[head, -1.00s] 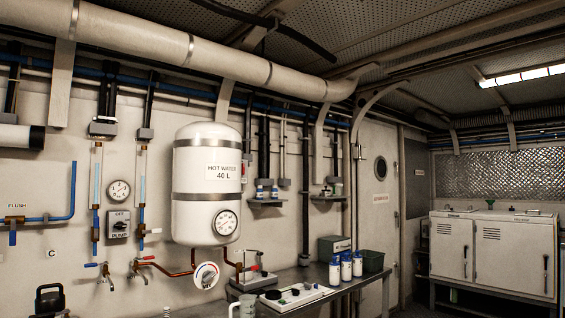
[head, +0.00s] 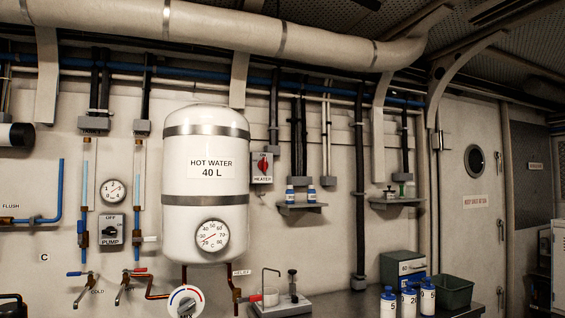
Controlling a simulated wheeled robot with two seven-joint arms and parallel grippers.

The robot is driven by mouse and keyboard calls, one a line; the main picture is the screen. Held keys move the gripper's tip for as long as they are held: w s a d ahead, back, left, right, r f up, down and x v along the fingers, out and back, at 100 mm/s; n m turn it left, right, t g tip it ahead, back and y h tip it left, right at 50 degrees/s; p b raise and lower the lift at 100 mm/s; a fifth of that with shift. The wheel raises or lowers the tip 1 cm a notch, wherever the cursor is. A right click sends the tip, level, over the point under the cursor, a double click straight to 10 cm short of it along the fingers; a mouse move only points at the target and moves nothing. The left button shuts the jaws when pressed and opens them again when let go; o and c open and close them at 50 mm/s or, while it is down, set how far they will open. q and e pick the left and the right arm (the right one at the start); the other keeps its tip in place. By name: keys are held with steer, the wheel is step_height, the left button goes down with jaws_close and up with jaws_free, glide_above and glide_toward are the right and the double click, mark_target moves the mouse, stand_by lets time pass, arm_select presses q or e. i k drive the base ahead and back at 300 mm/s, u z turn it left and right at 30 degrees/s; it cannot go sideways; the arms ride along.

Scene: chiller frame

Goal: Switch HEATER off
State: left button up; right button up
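The HEATER switch (head: 262,167) is a small grey box with a red rotary knob, on the wall just right of the white hot water tank (head: 205,185). Its upper label seems to read ON, and the knob looks upright, pointing toward that label. The tank is marked HOT WATER 40 L and carries a round dial gauge (head: 212,235). Neither of my grippers shows in the head view.
A grey PUMP switch (head: 111,229) with an OFF label sits left of the tank. A red and blue mixing dial (head: 186,302) is below it. A bench (head: 345,303) along the wall holds white-and-blue bottles (head: 388,302) and a green crate (head: 453,292). Small shelves (head: 302,208) hang right of the switch.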

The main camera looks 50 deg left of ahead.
mark_target(263, 165)
steer(key=u, duration=0.8)
steer(key=i, duration=1.1)
steer(key=u, duration=1.15)
